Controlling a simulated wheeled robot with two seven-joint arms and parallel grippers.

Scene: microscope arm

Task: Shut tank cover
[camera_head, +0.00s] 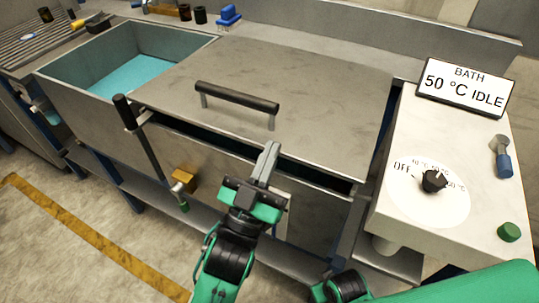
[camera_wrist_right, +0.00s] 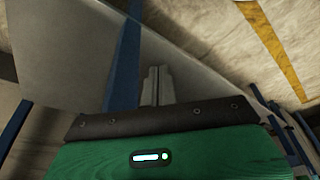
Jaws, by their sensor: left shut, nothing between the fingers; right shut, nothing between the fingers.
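The tank cover (camera_head: 310,85) is a flat grey metal plate with a black bar handle (camera_head: 237,97) near its front left. A dark gap shows below its front edge, above the tank's front wall (camera_head: 85,105). Left of the cover, the tank is open and blue liquid (camera_head: 132,76) shows inside. My left gripper (camera_head: 271,150) is shut and empty, with its fingertips at the cover's front edge, below the handle's right end. I cannot tell whether they touch it. My right gripper (camera_wrist_right: 156,80) is shut and empty in the right wrist view; the cover is not clearly seen there.
A black-gripped lever (camera_head: 125,112) stands at the tank's front left. At right, a control box (camera_head: 425,225) carries a dial (camera_head: 434,181), a green button (camera_head: 508,232) and a sign (camera_head: 465,88) reading "BATH 50 °C IDLE". Small items stand behind the tank.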

